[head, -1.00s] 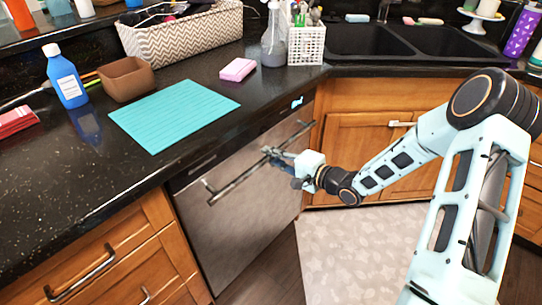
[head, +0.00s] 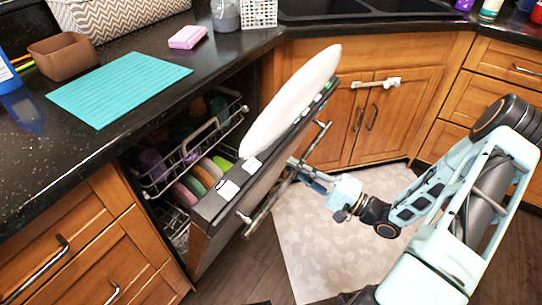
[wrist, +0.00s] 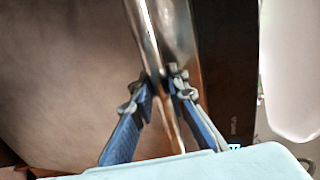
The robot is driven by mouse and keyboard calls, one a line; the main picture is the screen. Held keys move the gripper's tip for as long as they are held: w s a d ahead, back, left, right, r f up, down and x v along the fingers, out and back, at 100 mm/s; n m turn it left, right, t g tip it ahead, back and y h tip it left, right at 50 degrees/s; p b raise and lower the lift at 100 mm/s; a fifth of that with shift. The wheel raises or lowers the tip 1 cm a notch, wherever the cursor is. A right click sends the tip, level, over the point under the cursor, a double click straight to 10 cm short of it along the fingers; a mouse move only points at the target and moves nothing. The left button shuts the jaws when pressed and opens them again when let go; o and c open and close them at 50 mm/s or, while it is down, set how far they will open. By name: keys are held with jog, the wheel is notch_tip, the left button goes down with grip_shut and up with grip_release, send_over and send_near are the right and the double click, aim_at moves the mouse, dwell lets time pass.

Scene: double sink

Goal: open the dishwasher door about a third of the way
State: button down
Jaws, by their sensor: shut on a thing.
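My gripper (head: 295,170) is at the handle from the front side. In the wrist view, the blue-grey fingers of my gripper (wrist: 163,85) stand on either side of the handle bar (wrist: 155,45) and are closed on it. The lower part of the door is partly out of sight in the head view.
A dish rack (head: 195,155) with colored plates shows inside the dishwasher. The black counter (head: 60,190) holds a teal mat (head: 120,85), a brown box (head: 63,57) and a pink sponge (head: 188,37). A pale rug (head: 310,240) lies on the floor below my arm.

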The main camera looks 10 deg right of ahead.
jog(key=s+d+f+b, duration=0.1)
jog(key=s+d+f, duration=0.3)
jog(key=d, duration=0.2)
jog(key=shift+s+d+f+b, duration=0.15)
jog(key=shift+s+f+b, duration=0.15)
jog(key=shift+f+b, duration=0.05)
jog(key=c, duration=1.9)
grip_release()
jog(key=v, duration=1.2)
jog(key=shift+f, duration=0.2)
